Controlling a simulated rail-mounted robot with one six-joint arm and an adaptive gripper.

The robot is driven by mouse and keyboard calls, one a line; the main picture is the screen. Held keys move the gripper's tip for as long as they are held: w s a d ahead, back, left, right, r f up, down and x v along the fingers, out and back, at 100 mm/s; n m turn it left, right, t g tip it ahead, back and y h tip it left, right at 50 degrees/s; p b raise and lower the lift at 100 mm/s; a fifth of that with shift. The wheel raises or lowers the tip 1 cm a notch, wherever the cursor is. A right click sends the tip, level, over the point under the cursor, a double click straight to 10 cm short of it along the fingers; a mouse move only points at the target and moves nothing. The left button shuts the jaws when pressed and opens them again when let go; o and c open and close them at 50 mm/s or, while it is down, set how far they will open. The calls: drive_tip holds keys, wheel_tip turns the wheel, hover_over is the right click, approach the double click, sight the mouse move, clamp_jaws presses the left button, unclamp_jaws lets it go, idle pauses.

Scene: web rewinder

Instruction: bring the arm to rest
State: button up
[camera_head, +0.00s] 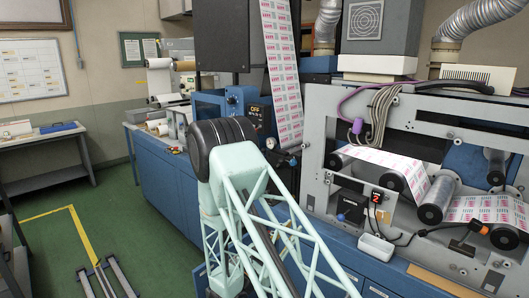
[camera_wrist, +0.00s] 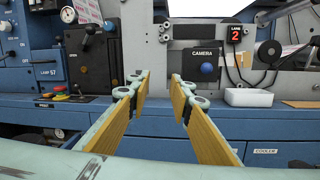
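My gripper (camera_wrist: 160,92) shows in the wrist view, with two pale green fingers lined with yellow-brown pads. The fingers stand apart with nothing between them. Beyond the gap is the machine front, with a camera panel (camera_wrist: 205,57) bearing a blue knob. In the head view my pale green lattice arm (camera_head: 250,200) rises in front of the blue cabinets, and its dark joint is near the middle. The gripper itself is not visible in the head view.
The web rewinder (camera_head: 330,190) with printed web on rollers stands close at the right. A white box (camera_head: 376,247) sits on the blue counter. Blue cabinets (camera_head: 165,190) run along the middle. Open green floor (camera_head: 110,215) with yellow lines lies at left, near a grey table (camera_head: 40,150).

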drive_tip(key=s+d+r+m+g+h, duration=0.2)
drive_tip(key=s+d+r+m+g, duration=0.25)
drive_tip(key=d+r, duration=0.3)
drive_tip(key=s+d+r+m+g+h, duration=0.25)
drive_tip(key=s+d+r, duration=0.25)
drive_tip(key=d+r, duration=0.25)
drive_tip(key=s+d+r+m+g+y, duration=0.1)
drive_tip(key=s+d+r+m+g, duration=0.35)
drive_tip(key=s, duration=0.35)
drive_tip(key=s+d+r+m+g+y, duration=0.2)
drive_tip(key=s+d+r+m+g, duration=0.1)
drive_tip(key=s+d, duration=0.4)
drive_tip(key=s+a+r+m+g+y, duration=0.1)
drive_tip(key=s+r+m+y, duration=0.15)
drive_tip(key=s, duration=0.75)
drive_tip(key=s+a+r+m+g+y, duration=0.1)
drive_tip(key=s+m+y, duration=0.25)
drive_tip(key=s, duration=0.65)
drive_tip(key=s+a+r+m+t+y, duration=0.1)
drive_tip(key=s+a+m+t+y, duration=0.1)
drive_tip(key=s+a, duration=0.4)
drive_tip(key=s+a+r+m+t+y, duration=0.2)
drive_tip(key=s+a+m+t+y, duration=0.1)
drive_tip(key=s+a+m+y, duration=0.1)
drive_tip(key=shift+s+a+r+y, duration=0.3)
drive_tip(key=shift+s+a+y, duration=0.6)
drive_tip(key=shift+a, duration=0.8)
